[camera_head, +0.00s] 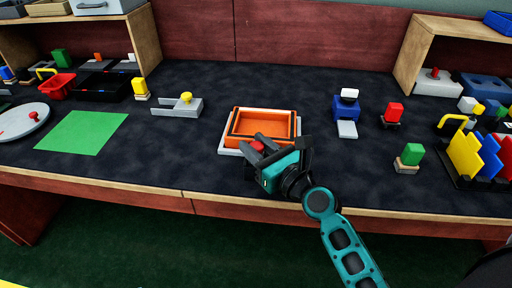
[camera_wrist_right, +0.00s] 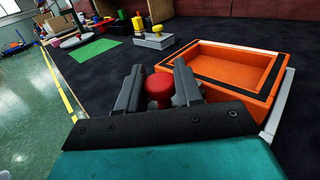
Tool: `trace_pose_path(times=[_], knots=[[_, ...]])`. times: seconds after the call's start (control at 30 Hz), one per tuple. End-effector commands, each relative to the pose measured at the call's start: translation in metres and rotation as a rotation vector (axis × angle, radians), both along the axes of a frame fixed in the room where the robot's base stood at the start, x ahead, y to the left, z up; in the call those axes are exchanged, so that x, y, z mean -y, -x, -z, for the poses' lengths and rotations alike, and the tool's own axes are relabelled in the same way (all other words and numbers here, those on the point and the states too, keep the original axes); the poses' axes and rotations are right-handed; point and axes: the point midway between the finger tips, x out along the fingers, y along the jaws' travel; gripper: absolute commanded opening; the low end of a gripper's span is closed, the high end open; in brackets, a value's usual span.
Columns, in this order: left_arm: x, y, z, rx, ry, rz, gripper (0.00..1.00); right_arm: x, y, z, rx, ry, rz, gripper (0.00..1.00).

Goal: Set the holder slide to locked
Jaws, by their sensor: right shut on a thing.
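An orange open-topped tray (camera_head: 277,124) with dark strips along its rim sits on a pale flat base (camera_head: 228,151) at the middle of the table. A red knob (camera_head: 257,147) stands at the front left of the tray. It shows clearly in the right wrist view (camera_wrist_right: 159,88), upright between the fingers. My right gripper (camera_head: 262,143) is shut on this red knob. The slide under the knob is hidden by my gripper, so its position cannot be told. The tray looks empty. My left gripper is not in view.
A grey forked fixture with a yellow knob (camera_head: 186,98) lies left of the tray, near a green mat (camera_head: 83,130). A blue block (camera_head: 346,110) and red and green knobbed pieces stand to the right. Coloured plates (camera_head: 466,154) stand in a rack at far right.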

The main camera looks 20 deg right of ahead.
Motion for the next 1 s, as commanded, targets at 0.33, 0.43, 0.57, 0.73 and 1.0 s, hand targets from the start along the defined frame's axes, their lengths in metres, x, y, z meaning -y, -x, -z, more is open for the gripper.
trace_pose_path(times=[0.33, 0.43, 0.57, 0.73, 1.0], knots=[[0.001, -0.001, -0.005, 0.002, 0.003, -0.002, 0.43, 0.014, -0.022, -0.001, 0.000, 0.001, 0.003, 0.00], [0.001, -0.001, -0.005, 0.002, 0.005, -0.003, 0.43, 0.015, -0.022, -0.001, 0.002, 0.001, 0.005, 0.00], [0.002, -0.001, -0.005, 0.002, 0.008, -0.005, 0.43, 0.015, -0.022, -0.001, 0.004, 0.002, 0.006, 0.43], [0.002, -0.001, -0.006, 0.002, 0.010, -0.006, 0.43, 0.015, -0.022, -0.001, 0.002, 0.001, 0.004, 0.57], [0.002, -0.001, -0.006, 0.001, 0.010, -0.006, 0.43, 0.014, -0.019, -0.001, 0.000, 0.002, 0.002, 0.57]])
